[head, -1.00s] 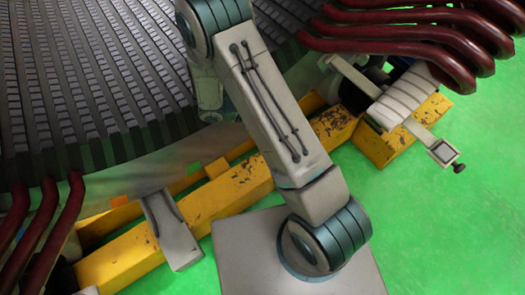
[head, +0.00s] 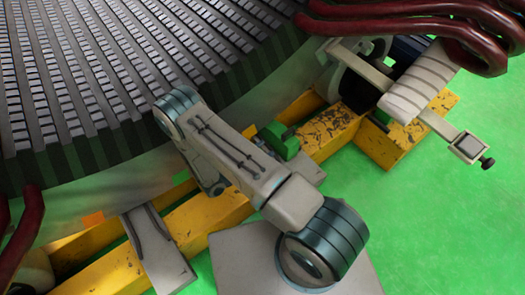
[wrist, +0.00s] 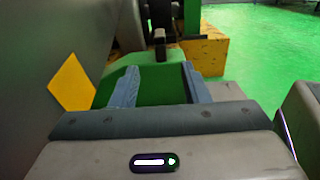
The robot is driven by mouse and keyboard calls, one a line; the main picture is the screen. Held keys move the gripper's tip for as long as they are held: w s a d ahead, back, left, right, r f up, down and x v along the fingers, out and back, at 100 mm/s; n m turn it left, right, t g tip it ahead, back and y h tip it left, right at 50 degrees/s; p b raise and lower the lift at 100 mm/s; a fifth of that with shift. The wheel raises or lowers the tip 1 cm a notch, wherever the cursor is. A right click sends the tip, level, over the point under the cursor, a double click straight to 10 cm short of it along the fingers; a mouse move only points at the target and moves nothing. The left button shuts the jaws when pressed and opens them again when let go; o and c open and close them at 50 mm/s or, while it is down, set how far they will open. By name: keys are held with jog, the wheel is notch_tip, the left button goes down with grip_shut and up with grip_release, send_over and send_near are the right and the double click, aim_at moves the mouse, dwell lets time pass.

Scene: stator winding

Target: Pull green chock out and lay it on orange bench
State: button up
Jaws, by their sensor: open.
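The green chock (head: 281,141) sits against the lower edge of the stator (head: 150,75), beside the yellow-orange beam, partly hidden by my arm in the head view. In the wrist view the green chock (wrist: 160,82) lies straight ahead, between and beyond the two fingers. My gripper (wrist: 162,85) is open, with the blue-grey fingers apart on either side of the green surface. I cannot tell whether they touch it.
Dark red curved pipes (head: 425,25) overhang at the upper right. A pale clamp-like fixture (head: 420,95) reaches out over the yellow-orange block. A yellow diamond mark (wrist: 72,83) is on the grey wall at left. The green floor (head: 450,230) is clear at right.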

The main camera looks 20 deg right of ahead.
aim_at(292, 132)
jog(key=shift+d, duration=0.1)
jog(key=b+x, duration=0.3)
jog(key=x, duration=1)
jog(key=shift+w+d, duration=0.1)
jog(key=shift+d, duration=0.25)
grip_shut()
